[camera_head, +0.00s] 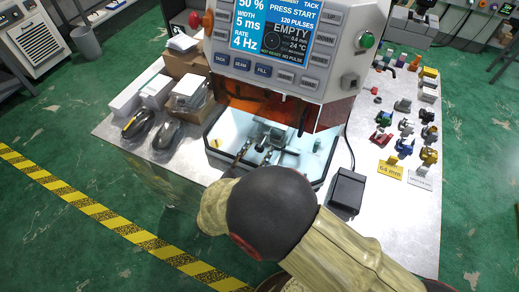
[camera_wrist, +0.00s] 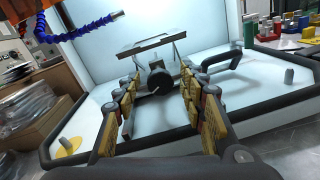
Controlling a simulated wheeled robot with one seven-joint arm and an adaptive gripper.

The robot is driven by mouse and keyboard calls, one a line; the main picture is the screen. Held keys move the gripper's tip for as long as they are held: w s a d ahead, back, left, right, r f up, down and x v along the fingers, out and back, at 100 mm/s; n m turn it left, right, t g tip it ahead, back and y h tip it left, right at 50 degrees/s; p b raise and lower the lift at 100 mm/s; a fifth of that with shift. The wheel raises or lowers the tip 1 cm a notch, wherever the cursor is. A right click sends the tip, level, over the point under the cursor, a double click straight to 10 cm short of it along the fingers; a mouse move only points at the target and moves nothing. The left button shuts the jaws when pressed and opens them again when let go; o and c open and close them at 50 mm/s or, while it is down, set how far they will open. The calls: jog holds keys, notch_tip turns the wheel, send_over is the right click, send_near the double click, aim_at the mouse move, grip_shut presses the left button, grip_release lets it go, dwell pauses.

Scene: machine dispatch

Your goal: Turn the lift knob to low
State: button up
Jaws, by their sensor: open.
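In the wrist view a dark round knob (camera_wrist: 160,81) sits on the front of a small stand with a flat grey top plate (camera_wrist: 160,44). A pale pointer mark shows low on its face; I cannot read any setting label. My gripper (camera_wrist: 164,92) is open, with one finger on each side of the knob's line; I cannot tell whether either touches it. In the head view my gripper (camera_head: 254,153) reaches into the lit white chamber (camera_head: 222,133) of the machine, and my arm hides part of the front. The stand (camera_head: 268,131) shows there small, its knob unclear.
The machine's panel screen (camera_head: 272,32) reads EMPTY. A black bent handle (camera_wrist: 222,64) stands right of the knob, and a blue hose (camera_wrist: 75,32) hangs upper left. The chamber rim (camera_wrist: 262,117) lies close around my fingers. A black pedal-like box (camera_head: 347,188) is outside.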

jog(key=shift+w+d, duration=0.15)
jog(key=shift+w, duration=0.15)
jog(key=shift+c, duration=0.3)
grip_shut()
